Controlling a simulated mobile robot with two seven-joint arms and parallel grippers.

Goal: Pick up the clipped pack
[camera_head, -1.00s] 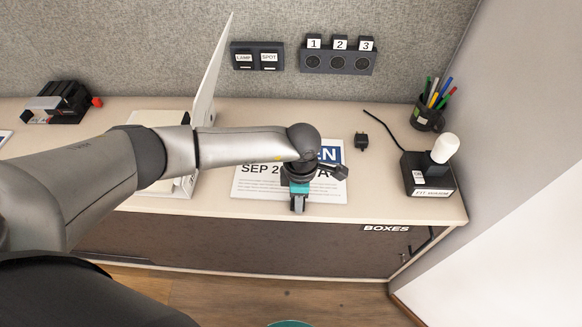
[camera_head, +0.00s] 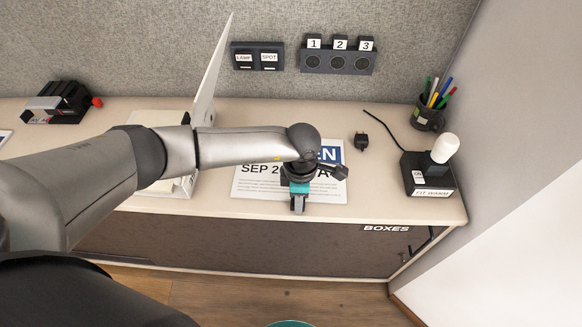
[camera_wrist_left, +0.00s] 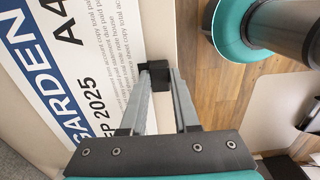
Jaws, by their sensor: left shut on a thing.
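The clipped pack (camera_head: 262,188) is a white printed sheet or stack with a blue band, lying on the desk below my left arm. In the left wrist view the pack (camera_wrist_left: 75,60) shows the words GARDEN, SEP 2025 and A4. A black clip (camera_wrist_left: 157,72) sits at the pack's edge that faces the desk front. My left gripper (camera_head: 298,204) points down at that edge. In the left wrist view its fingertips (camera_wrist_left: 162,77) are shut on the black clip. My arm hides part of the pack in the head view. My right gripper is not in view.
A black box with a white lamp (camera_head: 428,175), a pen cup (camera_head: 428,118) and a black plug (camera_head: 361,141) stand to the right. A thin upright panel (camera_head: 211,75) rises at the left.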

